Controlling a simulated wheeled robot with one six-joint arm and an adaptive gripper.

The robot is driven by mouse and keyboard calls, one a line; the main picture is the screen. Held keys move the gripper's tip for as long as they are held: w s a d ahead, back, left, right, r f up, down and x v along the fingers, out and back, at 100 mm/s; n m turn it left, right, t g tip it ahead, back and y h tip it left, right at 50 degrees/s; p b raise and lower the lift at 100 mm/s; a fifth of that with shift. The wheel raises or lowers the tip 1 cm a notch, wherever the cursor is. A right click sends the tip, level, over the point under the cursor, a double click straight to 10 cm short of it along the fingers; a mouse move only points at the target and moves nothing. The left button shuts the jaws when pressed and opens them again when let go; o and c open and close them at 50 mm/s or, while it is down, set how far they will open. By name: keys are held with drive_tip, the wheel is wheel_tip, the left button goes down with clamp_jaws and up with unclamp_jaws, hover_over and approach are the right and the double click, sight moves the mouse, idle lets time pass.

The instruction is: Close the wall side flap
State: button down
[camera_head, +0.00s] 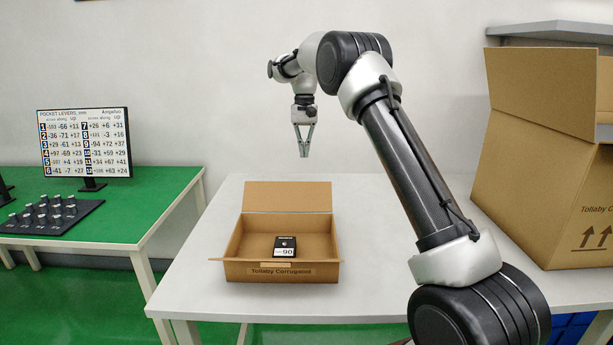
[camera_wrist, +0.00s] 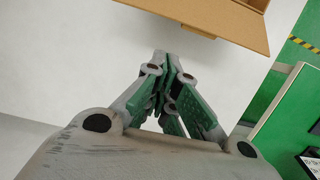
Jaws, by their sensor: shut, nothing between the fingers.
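The open cardboard box (camera_head: 285,272) stands on the white table in the head view. Its wall side flap (camera_head: 287,197) stands raised at the back edge. A small black item with a white label (camera_head: 285,246) lies inside on the box floor. My gripper (camera_head: 304,155) is shut and empty, up above the back of the table, behind and above the raised flap and apart from it. In the wrist view, my gripper (camera_wrist: 172,60) shows with its fingers together, and a brown cardboard flap (camera_wrist: 215,18) shows beyond the fingertips at the top.
A large cardboard box (camera_head: 540,185) with raised flaps stands at the table's right. A green table (camera_head: 140,190) at left holds a sign (camera_head: 85,143) and a black panel of knobs (camera_head: 50,217). The white table (camera_head: 190,285) is clear around the small box. The wall is close behind.

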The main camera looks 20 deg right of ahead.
drive_tip(key=s+a+f, duration=0.1)
drive_tip(key=s+f, duration=0.2)
drive_tip(key=f, duration=0.4)
drive_tip(key=shift+s+a+f, duration=0.25)
drive_tip(key=shift+s+f, duration=0.05)
drive_tip(key=shift+s, duration=0.1)
idle(0.4)
